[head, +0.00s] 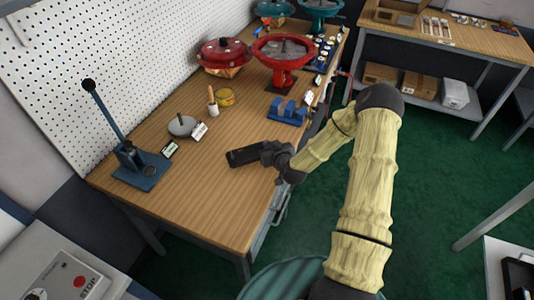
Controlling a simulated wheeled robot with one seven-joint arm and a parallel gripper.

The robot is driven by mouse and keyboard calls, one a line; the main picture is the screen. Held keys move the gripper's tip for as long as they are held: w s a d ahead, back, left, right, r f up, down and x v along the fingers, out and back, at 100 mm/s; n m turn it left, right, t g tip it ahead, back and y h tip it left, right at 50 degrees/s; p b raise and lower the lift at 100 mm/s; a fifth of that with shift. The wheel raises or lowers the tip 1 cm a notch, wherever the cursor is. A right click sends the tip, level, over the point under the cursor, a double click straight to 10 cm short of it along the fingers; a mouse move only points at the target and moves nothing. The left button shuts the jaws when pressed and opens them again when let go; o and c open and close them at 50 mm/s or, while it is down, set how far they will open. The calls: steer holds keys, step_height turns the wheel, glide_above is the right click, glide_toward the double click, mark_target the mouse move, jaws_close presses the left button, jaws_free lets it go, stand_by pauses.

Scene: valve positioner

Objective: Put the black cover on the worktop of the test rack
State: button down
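My gripper (264,153) is over the front part of the wooden bench. A dark, box-shaped piece, which looks like the black cover (242,156), sticks out to the left from its fingers. The gripper appears shut on it; the fingertips are small and partly hidden. The piece is over bare wood, and I cannot tell whether it touches the bench. I cannot tell for sure which structure is the test rack.
On the wooden bench (215,215) stand a blue lever press (140,165), a grey disc (182,126), a blue block holder (288,111) and red handwheel valves (283,60). A panel with a STOP button (78,282) is lower left. Another bench (470,35) is upper right.

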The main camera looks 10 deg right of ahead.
steer(key=shift+d, duration=0.1)
steer(key=shift+s+f, duration=0.1)
steer(key=shift+s, duration=0.05)
steer(key=shift+f, duration=0.35)
steer(key=shift+f+p, duration=0.35)
steer(key=shift+f, duration=1.25)
steer(key=c, duration=1.6)
jaws_free()
steer(key=shift+f, duration=0.1)
steer(key=b+v, duration=0.2)
steer(key=v, duration=1)
